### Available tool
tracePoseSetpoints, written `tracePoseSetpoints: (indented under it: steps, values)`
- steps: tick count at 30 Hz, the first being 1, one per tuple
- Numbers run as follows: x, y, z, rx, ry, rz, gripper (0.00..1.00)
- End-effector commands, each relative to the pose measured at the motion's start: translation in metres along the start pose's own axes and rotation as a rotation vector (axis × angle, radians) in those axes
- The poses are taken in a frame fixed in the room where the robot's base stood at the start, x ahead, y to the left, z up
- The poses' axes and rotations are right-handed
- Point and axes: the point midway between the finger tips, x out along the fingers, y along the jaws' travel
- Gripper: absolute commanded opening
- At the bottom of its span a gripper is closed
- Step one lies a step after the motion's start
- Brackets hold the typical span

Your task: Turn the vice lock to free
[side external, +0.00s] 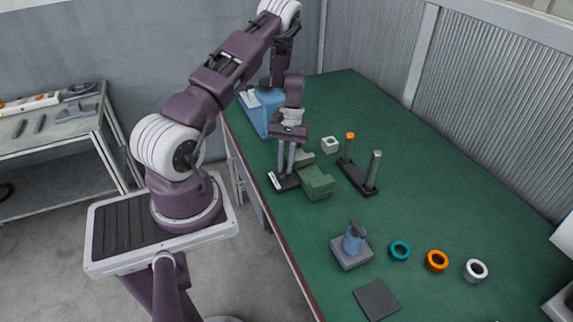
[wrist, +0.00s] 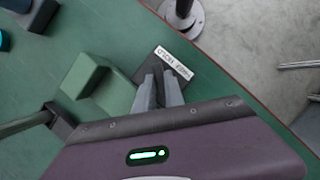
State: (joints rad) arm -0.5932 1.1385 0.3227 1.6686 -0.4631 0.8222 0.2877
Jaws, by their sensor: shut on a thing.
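The green vice (side external: 318,183) stands near the table's left edge; in the wrist view its stepped green body (wrist: 112,94) is left of my fingers. Beside it is a dark base plate (side external: 276,183) with a white printed label, which shows in the wrist view (wrist: 173,62); part of its lettering seems to read "HOLD". My gripper (side external: 286,174) points down over this plate, with its fingers close together. In the wrist view my gripper (wrist: 160,80) is shut on a dark upright piece, apparently the vice lock, mostly hidden between the fingers. The lock's exact angle cannot be told.
A dark rack (side external: 355,178) with two posts stands right of the vice, and a white square nut (side external: 330,145) behind it.

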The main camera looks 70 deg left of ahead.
Motion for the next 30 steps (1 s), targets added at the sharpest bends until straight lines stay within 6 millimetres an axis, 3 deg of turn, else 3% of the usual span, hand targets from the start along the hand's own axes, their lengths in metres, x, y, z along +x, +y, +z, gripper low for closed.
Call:
tracePoseSetpoints:
  steps: [15, 30]
  values:
    - [-0.0005, -0.0045, 0.0009, -0.42, 0.0, 0.176, 0.0]
    - [-0.0001, -0.0059, 0.0015, -0.616, 0.002, 0.257, 0.0]
